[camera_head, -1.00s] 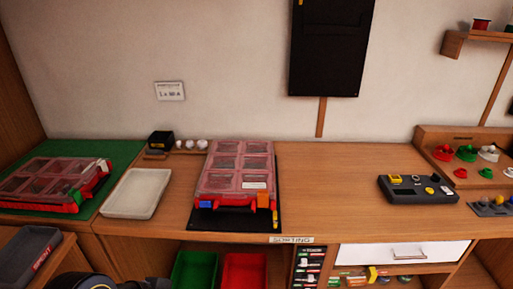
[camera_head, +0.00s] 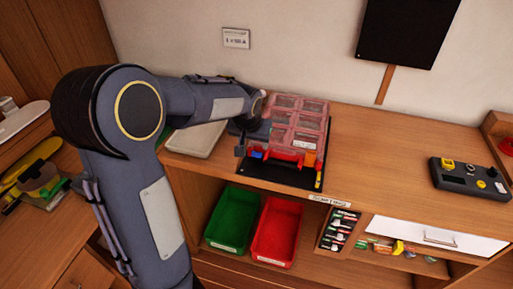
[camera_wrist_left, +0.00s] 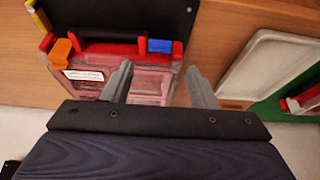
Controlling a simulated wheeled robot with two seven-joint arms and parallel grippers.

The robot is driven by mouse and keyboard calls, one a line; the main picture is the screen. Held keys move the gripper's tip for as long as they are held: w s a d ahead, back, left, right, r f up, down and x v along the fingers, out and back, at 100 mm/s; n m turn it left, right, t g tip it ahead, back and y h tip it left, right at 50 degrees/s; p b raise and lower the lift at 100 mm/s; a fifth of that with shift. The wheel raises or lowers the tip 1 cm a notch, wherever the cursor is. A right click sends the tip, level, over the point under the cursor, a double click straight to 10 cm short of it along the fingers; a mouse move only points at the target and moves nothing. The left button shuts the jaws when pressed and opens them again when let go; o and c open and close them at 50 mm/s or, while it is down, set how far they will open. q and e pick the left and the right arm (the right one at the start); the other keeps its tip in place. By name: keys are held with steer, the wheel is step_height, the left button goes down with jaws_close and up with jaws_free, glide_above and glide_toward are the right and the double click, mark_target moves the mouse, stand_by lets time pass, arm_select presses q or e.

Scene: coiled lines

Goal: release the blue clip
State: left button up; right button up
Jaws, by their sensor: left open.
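The blue clip (camera_wrist_left: 160,46) sits at one end of the front edge of the red case (camera_wrist_left: 110,48), and the orange clip (camera_wrist_left: 61,51) sits at the other. In the head view the blue clip (camera_head: 257,154) shows just right of my left gripper (camera_head: 243,147). The case's clear lid (camera_head: 297,120) lies down over its compartments. My left gripper (camera_wrist_left: 158,70) is open and empty, its two fingers spread over the lid side, with the blue clip between them in line of sight. Contact cannot be told. My right gripper is not in view.
The case rests on a black mat (camera_head: 283,173) near the table's front edge. A pale tray (camera_head: 195,140) lies left of it, partly behind my left arm. Green (camera_head: 231,217) and red (camera_head: 277,232) bins sit below. The tabletop right of the case is clear up to a dark button box (camera_head: 470,180).

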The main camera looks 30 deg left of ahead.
mark_target(256, 156)
arm_select(q)
steer(key=x, duration=0.7)
steer(key=shift+p, duration=0.3)
steer(key=shift+r, duration=0.1)
steer(key=shift+s, duration=0.1)
steer(key=c, duration=1)
steer(key=b, duration=0.2)
steer(key=f+t+b, duration=0.1)
steer(key=b, duration=0.1)
steer(key=shift+s+d+t, duration=0.2)
steer(key=shift+s+t, duration=0.1)
steer(key=shift+s, duration=0.1)
steer(key=shift+r, duration=0.1)
steer(key=o, duration=1)
